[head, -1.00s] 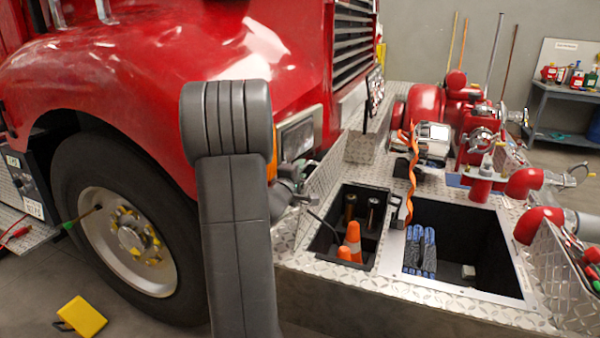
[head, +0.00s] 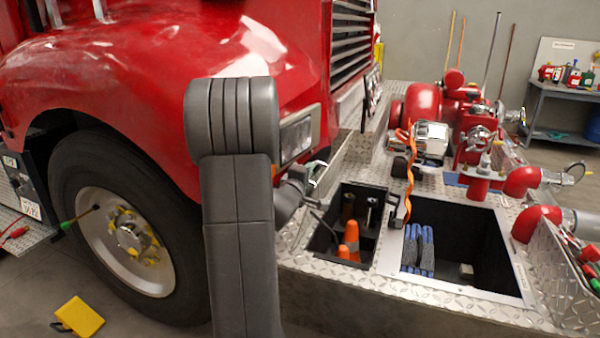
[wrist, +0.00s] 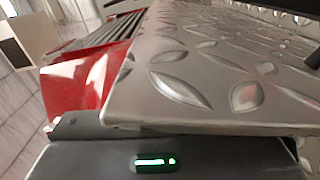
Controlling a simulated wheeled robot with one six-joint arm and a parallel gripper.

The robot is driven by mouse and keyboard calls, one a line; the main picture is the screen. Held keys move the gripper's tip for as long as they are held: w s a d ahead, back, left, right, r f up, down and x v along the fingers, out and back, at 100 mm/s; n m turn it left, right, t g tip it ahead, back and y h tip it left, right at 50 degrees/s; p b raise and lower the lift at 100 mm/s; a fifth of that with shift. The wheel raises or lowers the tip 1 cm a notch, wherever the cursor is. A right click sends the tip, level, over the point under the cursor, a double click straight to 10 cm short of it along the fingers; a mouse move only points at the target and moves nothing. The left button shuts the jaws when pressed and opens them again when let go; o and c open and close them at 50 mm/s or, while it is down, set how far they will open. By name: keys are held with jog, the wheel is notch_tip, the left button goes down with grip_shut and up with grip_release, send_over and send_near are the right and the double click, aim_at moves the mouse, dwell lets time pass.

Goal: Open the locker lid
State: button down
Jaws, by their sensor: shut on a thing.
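The locker lid (head: 336,158) is a diamond-plate panel, raised and tilted at the left edge of the small open compartment (head: 376,262). In the wrist view the lid (wrist: 215,70) fills much of the picture, close against my gripper. My gripper (head: 318,178) is at the lid, left of the opening, and is shut on the lid. The exact grip is largely hidden in the head view. Inside the small compartment are two orange cones (head: 351,240) and dark cylinders (head: 349,207).
An orange strap (head: 409,175) hangs between the compartments. Red pump pipes (head: 540,222) stand to the right. The red truck fender (head: 140,90) and headlight (head: 297,138) are close on the left.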

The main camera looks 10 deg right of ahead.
jog(key=shift+s+d, duration=0.2)
jog(key=shift+d, duration=0.1)
jog(key=c, duration=1.5)
grip_release()
jog(key=shift+s+a, duration=0.1)
jog(key=v, duration=1.3)
jog(key=shift+s+a, duration=0.15)
jog(key=shift+s, duration=0.1)
